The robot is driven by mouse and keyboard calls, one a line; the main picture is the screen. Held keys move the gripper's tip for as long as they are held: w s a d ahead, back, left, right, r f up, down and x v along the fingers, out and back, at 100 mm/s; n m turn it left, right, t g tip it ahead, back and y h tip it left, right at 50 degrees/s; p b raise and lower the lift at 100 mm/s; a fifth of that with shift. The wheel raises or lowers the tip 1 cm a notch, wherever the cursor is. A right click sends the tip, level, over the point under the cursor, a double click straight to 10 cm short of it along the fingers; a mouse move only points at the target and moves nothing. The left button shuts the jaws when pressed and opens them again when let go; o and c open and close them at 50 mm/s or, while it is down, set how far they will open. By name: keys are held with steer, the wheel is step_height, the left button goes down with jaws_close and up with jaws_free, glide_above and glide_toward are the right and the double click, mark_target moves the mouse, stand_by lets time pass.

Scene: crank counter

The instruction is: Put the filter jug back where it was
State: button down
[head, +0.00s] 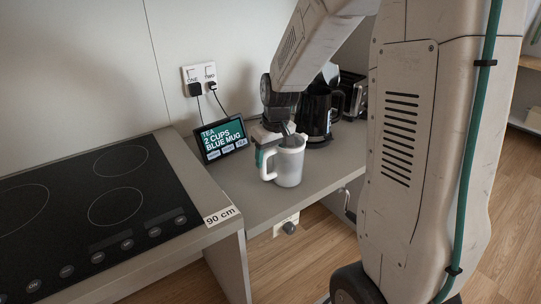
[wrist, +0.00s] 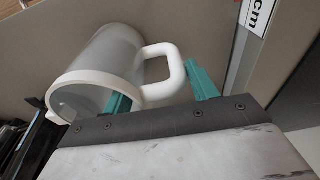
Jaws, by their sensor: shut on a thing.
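The filter jug (head: 289,164) is a pale translucent jug with a white rim and handle. It stands upright on, or just above, the grey counter; I cannot tell which. In the wrist view the jug (wrist: 105,62) shows with its white handle (wrist: 172,72) between the two teal fingers. My gripper (wrist: 163,92) is shut on this handle. In the head view my gripper (head: 262,156) is partly hidden behind the jug.
A tablet (head: 223,139) reading "TEA 2 CUPS BLUE MUG" stands to the left. A dark kettle (head: 315,113) and a toaster (head: 352,95) stand behind. The hob (head: 92,200) is at left. Some counter (head: 262,208) in front of the jug is clear.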

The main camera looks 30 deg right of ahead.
steer(key=shift+f, duration=0.1)
steer(key=shift+c, duration=2.2)
jaws_free()
step_height(320, 180, up, 12)
steer(key=s, duration=0.2)
steer(key=s+a+r, duration=0.1)
steer(key=s+a, duration=0.4)
steer(key=s, duration=0.7)
steer(key=s+a+r, duration=0.1)
steer(key=s+a, duration=0.3)
steer(key=s, duration=0.8)
steer(key=shift+s+a+g, duration=0.3)
steer(key=shift+a, duration=0.1)
